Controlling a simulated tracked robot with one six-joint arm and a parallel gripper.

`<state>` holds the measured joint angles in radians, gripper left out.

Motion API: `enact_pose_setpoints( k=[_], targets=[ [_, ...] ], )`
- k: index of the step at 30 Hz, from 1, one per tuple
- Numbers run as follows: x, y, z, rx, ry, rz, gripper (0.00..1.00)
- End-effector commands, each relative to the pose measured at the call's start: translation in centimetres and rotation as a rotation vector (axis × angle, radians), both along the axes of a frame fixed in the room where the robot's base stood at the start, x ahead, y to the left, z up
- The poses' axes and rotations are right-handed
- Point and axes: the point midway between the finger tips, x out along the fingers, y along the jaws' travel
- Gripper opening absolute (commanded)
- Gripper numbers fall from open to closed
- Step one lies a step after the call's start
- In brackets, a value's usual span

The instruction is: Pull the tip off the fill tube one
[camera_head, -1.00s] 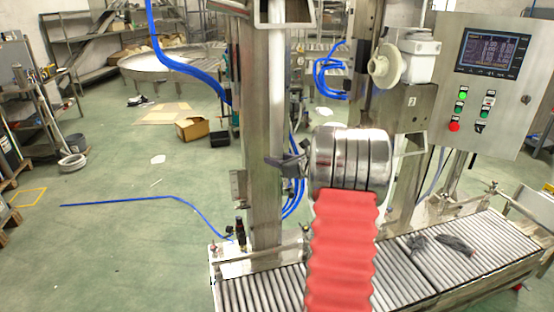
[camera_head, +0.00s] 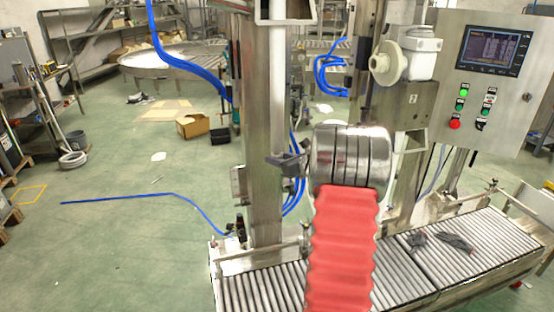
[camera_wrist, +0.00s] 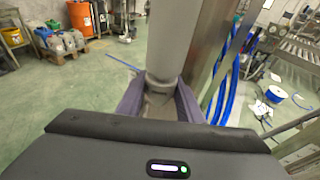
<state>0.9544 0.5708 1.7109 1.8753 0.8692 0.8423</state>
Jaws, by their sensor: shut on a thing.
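Fill tube one (camera_head: 277,105) is a pale grey vertical pipe in front of the steel column in the head view. In the wrist view, the tube (camera_wrist: 172,45) comes down from the top middle and ends in a collar. The grey tip (camera_wrist: 159,105) is directly below the collar, in line with the tube; I see no clear gap. My gripper (camera_wrist: 160,108) is shut on the tip, with a purple-grey finger on each side. In the head view, my gripper (camera_head: 287,162) is at the tube's lower end. The tip's lower part is hidden behind my gripper body.
A roller conveyor (camera_head: 420,262) runs below the tube. The steel column (camera_head: 252,190) stands close beside it. Blue hoses (camera_head: 293,200) hang behind the column. A control panel (camera_head: 488,80) is at the right. Open green floor lies at the left.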

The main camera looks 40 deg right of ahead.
Motion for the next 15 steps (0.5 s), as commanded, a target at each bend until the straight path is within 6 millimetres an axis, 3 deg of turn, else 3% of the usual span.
enact_pose_setpoints(
  k=[15],
  targets=[
    [0.0,0.0,-1.2,0.001,0.000,0.000,0.03]
  ],
)
